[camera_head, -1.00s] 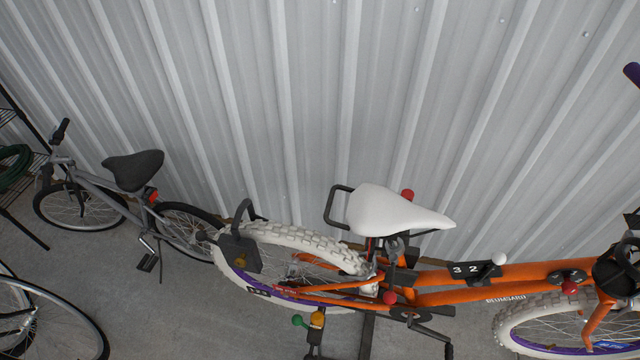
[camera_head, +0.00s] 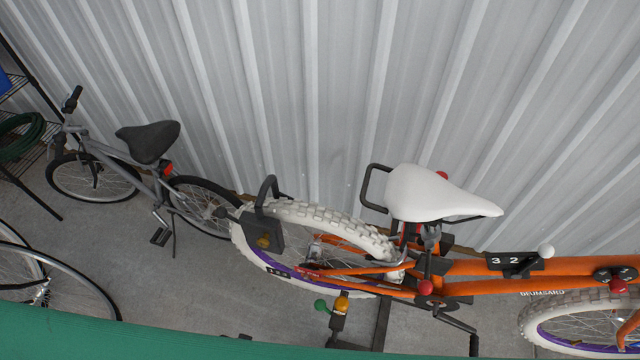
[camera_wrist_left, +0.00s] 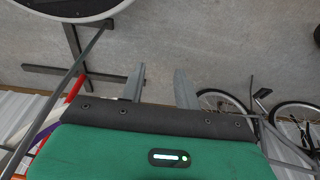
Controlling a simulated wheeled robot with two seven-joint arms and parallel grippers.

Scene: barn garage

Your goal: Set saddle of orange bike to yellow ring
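The orange bike (camera_head: 470,280) stands along the metal wall in the head view, on the right. A clamp (camera_head: 430,236) shows just under the saddle. I cannot make out a yellow ring on the post. My left gripper (camera_wrist_left: 159,86) is open in the left wrist view, its fingers apart with bare floor between them. Its fingers do not show in the head view. My right gripper is not in view.
A grey bike (camera_head: 120,165) with a black saddle stands at the left. Another wheel (camera_head: 75,270) is at the lower left. A dark stand (camera_head: 380,320) is under the orange bike. A rack (camera_head: 25,95) is at the left edge. Bare floor (camera_head: 180,290) lies between.

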